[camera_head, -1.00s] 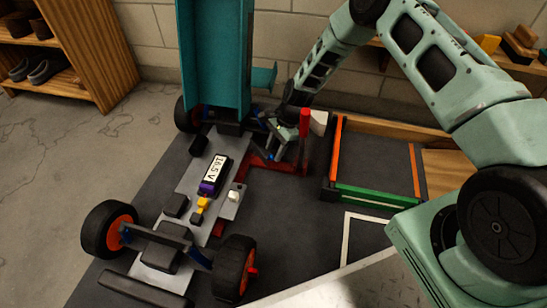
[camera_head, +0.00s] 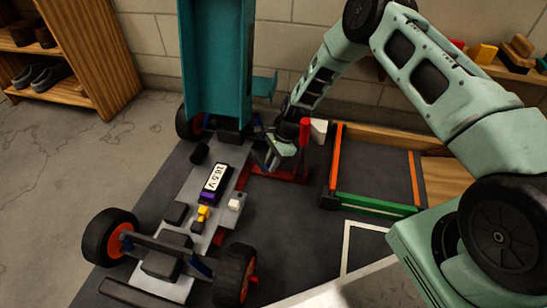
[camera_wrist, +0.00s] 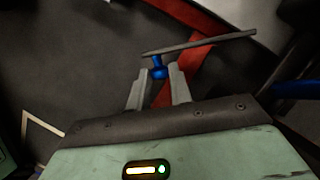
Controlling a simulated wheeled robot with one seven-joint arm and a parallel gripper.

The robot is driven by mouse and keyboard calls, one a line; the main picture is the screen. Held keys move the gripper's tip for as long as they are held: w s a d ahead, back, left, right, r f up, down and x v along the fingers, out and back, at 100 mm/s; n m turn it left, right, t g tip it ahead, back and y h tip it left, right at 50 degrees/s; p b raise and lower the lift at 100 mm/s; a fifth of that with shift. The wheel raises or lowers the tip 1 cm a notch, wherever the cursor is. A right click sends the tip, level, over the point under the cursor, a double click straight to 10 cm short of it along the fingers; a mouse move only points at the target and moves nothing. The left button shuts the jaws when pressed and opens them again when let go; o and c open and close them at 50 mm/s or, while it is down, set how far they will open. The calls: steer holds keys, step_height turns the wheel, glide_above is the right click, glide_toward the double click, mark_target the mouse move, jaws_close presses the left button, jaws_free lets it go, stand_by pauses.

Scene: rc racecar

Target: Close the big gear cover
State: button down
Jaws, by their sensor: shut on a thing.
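The car chassis (camera_head: 165,225) is grey, with dark wheels that have orange hubs. My gripper (camera_head: 272,155) is low beside the right rear of the chassis in the head view. In the wrist view my gripper (camera_wrist: 158,80) is shut on a small blue knob (camera_wrist: 158,68). A thin dark plate (camera_wrist: 200,45), seen nearly edge-on, lies just beyond the knob and seems joined to it. I cannot tell for sure that this plate is the big gear cover. The gears are not clearly visible, and the gripper hides much of this spot in the head view.
The tall teal car body (camera_head: 215,60) stands raised behind the chassis. A red stand (camera_head: 304,135) rises close right of my gripper. A framed tray (camera_head: 378,207) with orange and green edges is further right. A labelled battery (camera_head: 216,180) sits on the chassis.

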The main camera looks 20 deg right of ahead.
steer(key=shift+s+a+m, duration=0.1)
steer(key=shift+a+m, duration=0.1)
steer(key=shift+m, duration=0.1)
steer(key=c, duration=1.3)
jaws_free()
step_height(320, 180, up, 10)
steer(key=p, duration=0.6)
steer(key=shift+p, duration=0.3)
